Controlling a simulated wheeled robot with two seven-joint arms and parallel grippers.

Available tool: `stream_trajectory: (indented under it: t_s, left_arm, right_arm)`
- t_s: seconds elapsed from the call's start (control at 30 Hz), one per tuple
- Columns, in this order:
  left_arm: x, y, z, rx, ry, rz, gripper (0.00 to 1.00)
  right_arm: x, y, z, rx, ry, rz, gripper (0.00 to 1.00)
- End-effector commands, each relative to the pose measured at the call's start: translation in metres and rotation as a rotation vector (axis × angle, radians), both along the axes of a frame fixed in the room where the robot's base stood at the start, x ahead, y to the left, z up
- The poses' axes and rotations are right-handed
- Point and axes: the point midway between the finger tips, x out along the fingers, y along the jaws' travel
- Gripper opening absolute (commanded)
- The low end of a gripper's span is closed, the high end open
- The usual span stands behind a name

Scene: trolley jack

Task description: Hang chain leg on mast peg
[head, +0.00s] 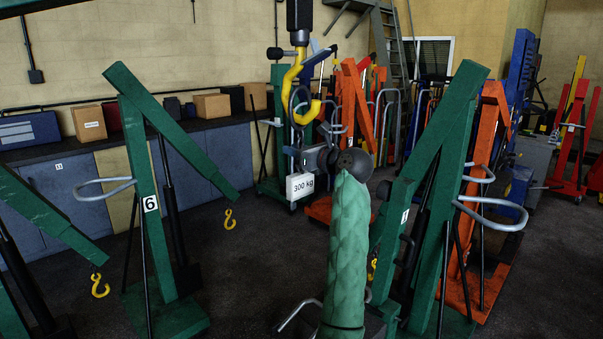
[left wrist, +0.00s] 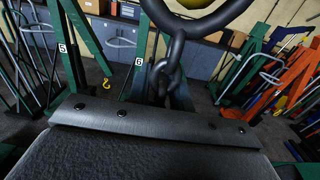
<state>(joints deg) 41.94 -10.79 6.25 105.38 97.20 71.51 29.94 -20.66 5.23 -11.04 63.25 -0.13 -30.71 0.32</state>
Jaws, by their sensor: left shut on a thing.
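A yellow hook (head: 301,85) hangs from a dark block at the top centre of the head view. A dark ring (head: 302,106) sits in the hook, and dark chain links hang below it. The left wrist view shows the ring and the chain leg (left wrist: 166,75) close up, running down behind my gripper's edge. My left gripper (head: 310,157) is shut on the chain just below the ring. A white "300 kg" tag (head: 300,186) hangs under the gripper. A green mast marked 6 (head: 148,200) stands at left. I cannot make out a peg. My right gripper is not in view.
Another green jack (head: 440,130) stands close at right, with orange jacks (head: 487,190) behind it. Grey loop handles (head: 490,215) stick out from the masts. Boxes (head: 212,106) line the back bench. Dark floor is open left of centre.

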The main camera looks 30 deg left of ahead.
Motion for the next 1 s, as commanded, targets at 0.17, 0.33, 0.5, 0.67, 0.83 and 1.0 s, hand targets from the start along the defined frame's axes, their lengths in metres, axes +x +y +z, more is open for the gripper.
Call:
stream_trajectory:
  t_s: [0.17, 0.33, 0.5, 0.67, 0.83, 1.0]
  left_arm:
    - [0.000, -0.001, 0.004, 0.004, -0.003, -0.002, 0.00]
    - [0.000, -0.001, 0.005, 0.004, -0.004, -0.002, 0.00]
    - [-0.002, -0.007, 0.005, 0.003, -0.005, -0.004, 0.00]
    - [-0.003, -0.012, 0.005, 0.004, -0.006, -0.004, 0.00]
    - [-0.006, -0.018, 0.005, 0.005, -0.006, -0.003, 0.00]
    - [-0.008, -0.024, 0.005, 0.006, -0.005, -0.004, 0.00]
  right_arm:
    - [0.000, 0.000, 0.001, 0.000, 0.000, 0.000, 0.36]
    - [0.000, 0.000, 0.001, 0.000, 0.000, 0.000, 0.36]
    - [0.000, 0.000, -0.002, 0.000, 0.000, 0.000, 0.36]
    - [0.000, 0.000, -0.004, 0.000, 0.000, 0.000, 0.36]
    - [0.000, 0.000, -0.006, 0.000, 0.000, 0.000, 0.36]
    - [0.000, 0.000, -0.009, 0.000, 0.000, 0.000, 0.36]
